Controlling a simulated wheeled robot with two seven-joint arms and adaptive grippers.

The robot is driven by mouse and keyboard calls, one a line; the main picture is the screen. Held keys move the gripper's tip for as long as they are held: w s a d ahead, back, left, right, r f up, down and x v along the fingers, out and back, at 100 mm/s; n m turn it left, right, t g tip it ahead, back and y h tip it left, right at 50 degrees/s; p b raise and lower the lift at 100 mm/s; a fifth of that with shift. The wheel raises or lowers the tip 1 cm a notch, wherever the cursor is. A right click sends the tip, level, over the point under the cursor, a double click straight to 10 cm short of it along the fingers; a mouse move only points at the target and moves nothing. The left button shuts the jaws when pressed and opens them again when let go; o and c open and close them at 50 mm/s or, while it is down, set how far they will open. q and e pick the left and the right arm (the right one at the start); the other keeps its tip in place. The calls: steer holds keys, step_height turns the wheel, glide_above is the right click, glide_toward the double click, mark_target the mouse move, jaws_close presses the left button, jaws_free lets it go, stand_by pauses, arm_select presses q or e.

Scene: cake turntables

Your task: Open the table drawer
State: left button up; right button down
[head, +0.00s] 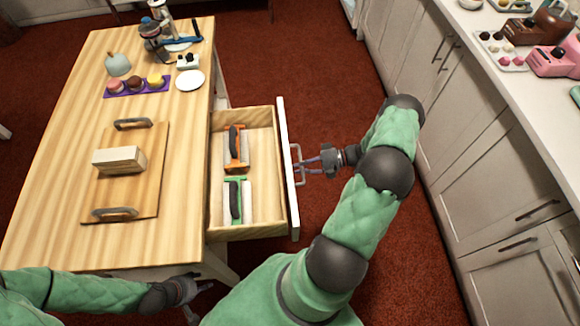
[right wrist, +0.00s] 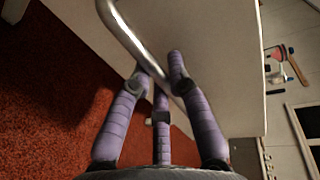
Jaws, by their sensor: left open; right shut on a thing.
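The table drawer (head: 262,205) is pulled well out from the right side of the wooden table (head: 60,205). Its white front (head: 286,150) carries a metal bar handle (head: 298,165), which also shows in the right wrist view (right wrist: 119,29). My right gripper (head: 308,164) is shut on the handle, its purple fingers around the bar in the right wrist view (right wrist: 160,85). My left gripper (head: 192,290) is open and empty, low beside the table's near edge. Inside the drawer lie an orange-framed tool (head: 236,148) and a green-framed tool (head: 237,200), both with dark handles.
A board (head: 145,190) with two handles bears a pale block (head: 119,160) on the table. A purple tray (head: 137,86) with round cakes, a white plate (head: 190,80) and a stand mixer are farther back. Cabinets (head: 465,150) line the right; red floor lies between.

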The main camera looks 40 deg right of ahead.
steer(key=shift+s+d, duration=0.2)
steer(key=shift+d, duration=0.05)
steer(key=c, duration=1.2)
jaws_free()
steer(key=v, duration=1.2)
